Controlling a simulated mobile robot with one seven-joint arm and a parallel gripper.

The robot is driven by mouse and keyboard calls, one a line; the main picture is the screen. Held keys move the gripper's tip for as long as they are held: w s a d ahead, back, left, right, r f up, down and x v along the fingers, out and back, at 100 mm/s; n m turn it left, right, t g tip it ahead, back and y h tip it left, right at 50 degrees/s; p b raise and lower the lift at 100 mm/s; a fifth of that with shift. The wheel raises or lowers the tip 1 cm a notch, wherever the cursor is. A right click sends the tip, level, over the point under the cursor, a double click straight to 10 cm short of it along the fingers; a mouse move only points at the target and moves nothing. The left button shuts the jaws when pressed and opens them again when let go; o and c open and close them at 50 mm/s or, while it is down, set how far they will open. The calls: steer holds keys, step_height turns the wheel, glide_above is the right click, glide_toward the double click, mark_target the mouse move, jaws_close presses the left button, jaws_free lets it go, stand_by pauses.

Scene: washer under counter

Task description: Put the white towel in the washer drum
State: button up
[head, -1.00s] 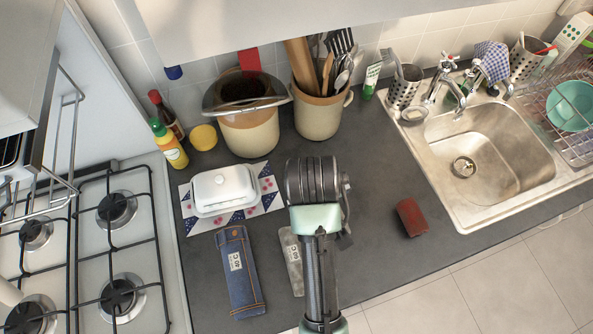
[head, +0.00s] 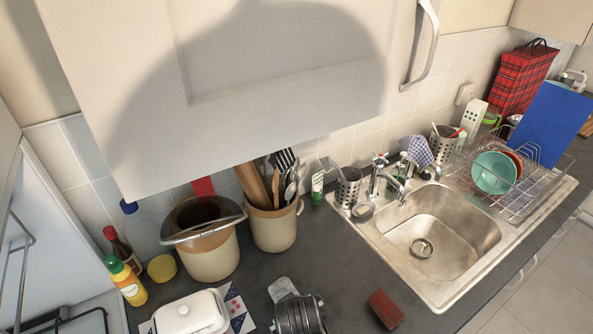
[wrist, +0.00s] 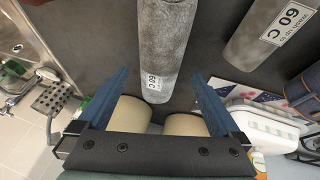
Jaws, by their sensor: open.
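In the wrist view my gripper (wrist: 158,78) is open, with one blue finger on each side of a rolled, pale grey-white towel (wrist: 166,45) labelled 60 °C. The near end of this roll reaches between the fingers, and neither finger appears to touch it. A second pale roll (wrist: 262,32), labelled 60 °C whites, lies to the right; I cannot tell which is the task's towel. In the head view a pale end (head: 282,289) shows beyond my dark wrist (head: 299,316), and my fingers are hidden. The washer drum is not in view.
A dark blue folded cloth (wrist: 303,92) lies at the right in the wrist view. The butter dish (head: 190,315), brown-rimmed pot (head: 210,258) and utensil pot (head: 273,230) stand close by. A red block (head: 386,308) lies near the sink (head: 440,235). An overhead cabinet (head: 270,60) hangs above.

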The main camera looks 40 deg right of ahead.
steer(key=shift+p+x, duration=0.45)
steer(key=shift+x, duration=1.95)
steer(key=shift+w+a, duration=0.1)
